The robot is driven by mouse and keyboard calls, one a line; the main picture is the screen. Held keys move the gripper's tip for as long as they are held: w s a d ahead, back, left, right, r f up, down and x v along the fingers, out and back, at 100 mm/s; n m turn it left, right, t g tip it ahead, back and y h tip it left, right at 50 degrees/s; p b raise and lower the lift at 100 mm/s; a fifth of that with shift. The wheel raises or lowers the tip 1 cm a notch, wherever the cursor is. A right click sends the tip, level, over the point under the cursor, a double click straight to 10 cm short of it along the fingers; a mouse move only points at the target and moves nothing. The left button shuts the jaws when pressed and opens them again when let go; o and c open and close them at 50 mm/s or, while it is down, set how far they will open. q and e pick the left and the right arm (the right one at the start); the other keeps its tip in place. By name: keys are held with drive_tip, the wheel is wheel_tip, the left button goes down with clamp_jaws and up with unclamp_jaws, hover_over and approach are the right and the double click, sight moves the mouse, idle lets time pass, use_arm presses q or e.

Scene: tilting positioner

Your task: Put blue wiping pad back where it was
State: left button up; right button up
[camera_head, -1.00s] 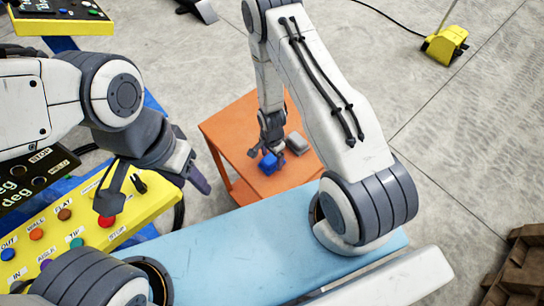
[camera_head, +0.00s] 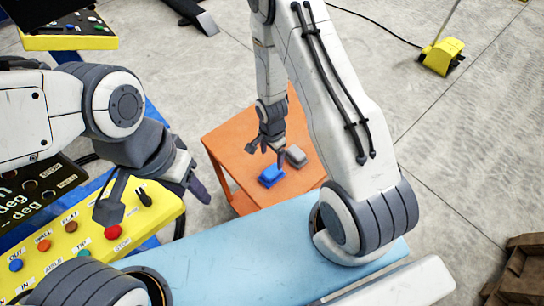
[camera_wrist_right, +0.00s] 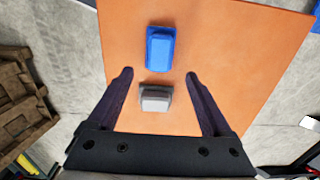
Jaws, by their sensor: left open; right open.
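The blue wiping pad (camera_head: 271,175) lies on the orange table (camera_head: 229,143). In the right wrist view the pad (camera_wrist_right: 160,48) lies beyond my fingertips, touching neither finger. My right gripper (camera_head: 266,156) is open and empty above the table, just above and behind the pad in the head view; it also shows in the right wrist view (camera_wrist_right: 160,76). A grey block (camera_head: 296,156) lies on the table beside the pad, and in the right wrist view this block (camera_wrist_right: 155,98) sits between my open fingers, lower down. My left gripper (camera_head: 157,207) is open and empty over the yellow control panel.
The yellow panel (camera_head: 160,214) with several coloured buttons and a black lever is at the left. A light blue surface (camera_head: 240,255) lies in front of the orange table. A yellow pedal (camera_head: 440,56) and brown pallets (camera_head: 520,270) are on the floor at the right.

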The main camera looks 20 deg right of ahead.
drive_tip(key=s+a+r+n, duration=0.2)
drive_tip(key=a+r+n, duration=0.3)
drive_tip(key=r, duration=0.5)
drive_tip(key=s+a+r+n, duration=0.1)
drive_tip(key=a+r+n, duration=0.35)
drive_tip(key=r, duration=0.45)
drive_tip(key=s+a+r+n+y, duration=0.1)
drive_tip(key=s+a+r+n, duration=0.1)
drive_tip(key=s+r+n, duration=1)
drive_tip(key=s, duration=0.3)
drive_tip(key=shift+a+r+p, duration=0.3)
drive_tip(key=shift+a+p, duration=0.1)
drive_tip(key=shift+f, duration=0.15)
